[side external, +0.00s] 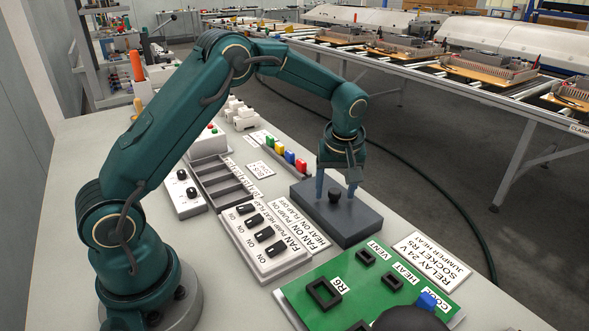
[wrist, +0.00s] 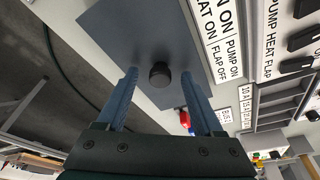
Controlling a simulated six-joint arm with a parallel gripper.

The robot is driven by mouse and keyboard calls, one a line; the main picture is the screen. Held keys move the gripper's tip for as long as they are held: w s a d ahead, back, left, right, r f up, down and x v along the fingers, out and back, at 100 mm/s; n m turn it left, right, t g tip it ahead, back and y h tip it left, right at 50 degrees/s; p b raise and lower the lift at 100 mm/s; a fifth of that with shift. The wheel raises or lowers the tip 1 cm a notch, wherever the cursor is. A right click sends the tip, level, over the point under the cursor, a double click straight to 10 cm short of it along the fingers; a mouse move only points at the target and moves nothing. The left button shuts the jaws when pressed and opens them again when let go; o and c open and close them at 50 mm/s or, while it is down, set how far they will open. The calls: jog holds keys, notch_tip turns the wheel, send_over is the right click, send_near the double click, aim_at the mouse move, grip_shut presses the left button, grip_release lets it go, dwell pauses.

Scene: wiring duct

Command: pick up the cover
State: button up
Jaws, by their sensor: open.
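The cover (side external: 352,226) is a dark grey flat rectangular block with a black round knob (side external: 335,195) on top. It lies on the bench, and in the wrist view the cover (wrist: 125,35) fills the upper middle. My gripper (side external: 336,199) is above it, pointing down, with its blue fingers open. In the wrist view the fingertips (wrist: 160,73) stand on either side of the knob (wrist: 160,75), with a gap showing on each side. I cannot tell how far the tips are above the cover's surface.
A switch panel (side external: 262,243) lies left of the cover. A green board (side external: 345,290) and a white relay label plate (side external: 432,259) are in front. Coloured fuses (side external: 290,158) stand behind. The bench edge is close on the right, with a conveyor (side external: 455,75) beyond.

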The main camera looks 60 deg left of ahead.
aim_at(331, 191)
jog(key=shift+f, duration=0.15)
grip_shut()
jog(key=shift+r, duration=0.75)
jog(key=r, duration=0.2)
jog(key=a+r, duration=0.1)
jog(key=shift+s+r, duration=0.15)
jog(key=shift+s, duration=0.1)
jog(key=s+a+r, duration=0.6)
jog(key=a, duration=0.2)
jog(key=s+d+f, duration=0.1)
jog(key=s+d, duration=0.6)
jog(key=s, duration=0.3)
jog(key=shift+s+d, duration=0.15)
jog(key=shift+d, duration=0.05)
